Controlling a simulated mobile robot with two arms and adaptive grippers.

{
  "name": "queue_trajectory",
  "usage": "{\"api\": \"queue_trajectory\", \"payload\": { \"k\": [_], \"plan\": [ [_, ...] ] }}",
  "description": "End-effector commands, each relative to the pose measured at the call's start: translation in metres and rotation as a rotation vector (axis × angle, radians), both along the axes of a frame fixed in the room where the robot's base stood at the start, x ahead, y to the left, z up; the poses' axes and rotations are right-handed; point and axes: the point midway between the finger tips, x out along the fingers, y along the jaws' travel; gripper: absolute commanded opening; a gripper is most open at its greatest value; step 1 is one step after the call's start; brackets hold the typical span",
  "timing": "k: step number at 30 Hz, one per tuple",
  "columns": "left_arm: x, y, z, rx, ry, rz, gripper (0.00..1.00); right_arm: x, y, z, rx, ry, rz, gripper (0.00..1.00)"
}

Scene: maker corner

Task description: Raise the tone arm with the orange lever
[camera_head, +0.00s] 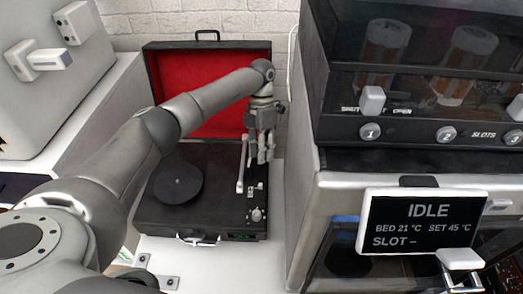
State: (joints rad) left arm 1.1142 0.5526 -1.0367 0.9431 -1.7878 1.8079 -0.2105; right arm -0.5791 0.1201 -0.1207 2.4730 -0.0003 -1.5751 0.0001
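A black suitcase record player (160,215) lies open on a white surface, its red-lined lid (190,75) raised at the back. A dark round platter (176,181) is at its left. The pale tone arm (242,165) runs front to back along the right side of the deck. Small pale controls (256,214) sit at the front right; I cannot make out an orange lever. My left gripper (262,158) points down over the deck's right edge, just right of the tone arm. Its fingers look apart, with nothing seen between them. My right gripper is not in view.
A tall machine with a display (425,222) reading IDLE and a row of numbered knobs (446,134) stands close on the right. A grey cabinet (60,95) is on the left. My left arm crosses above the player's left side.

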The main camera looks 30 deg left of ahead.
Motion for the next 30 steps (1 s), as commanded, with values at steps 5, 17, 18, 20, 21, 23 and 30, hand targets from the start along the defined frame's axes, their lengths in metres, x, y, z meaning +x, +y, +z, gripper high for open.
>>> {"api": "queue_trajectory", "payload": {
  "k": [5,17,18,20,21,23,30],
  "plan": [
    [0.000,0.000,0.000,0.000,-0.001,0.000,0.30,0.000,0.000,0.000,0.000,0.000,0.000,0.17],
    [0.001,0.000,0.053,0.000,-0.005,-0.001,0.30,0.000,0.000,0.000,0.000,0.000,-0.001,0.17],
    [0.001,0.000,0.061,0.000,-0.005,0.000,0.30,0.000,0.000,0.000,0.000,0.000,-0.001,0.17],
    [0.001,0.000,0.072,0.000,-0.005,0.000,0.30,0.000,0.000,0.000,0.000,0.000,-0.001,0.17],
    [0.001,0.000,0.078,0.000,-0.004,0.000,0.30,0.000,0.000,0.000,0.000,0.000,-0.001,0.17],
    [0.001,0.001,0.086,0.000,-0.004,0.001,0.30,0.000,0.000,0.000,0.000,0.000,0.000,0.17],
    [0.000,0.000,0.100,0.000,0.000,0.000,0.30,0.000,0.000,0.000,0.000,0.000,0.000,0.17]
  ]
}}
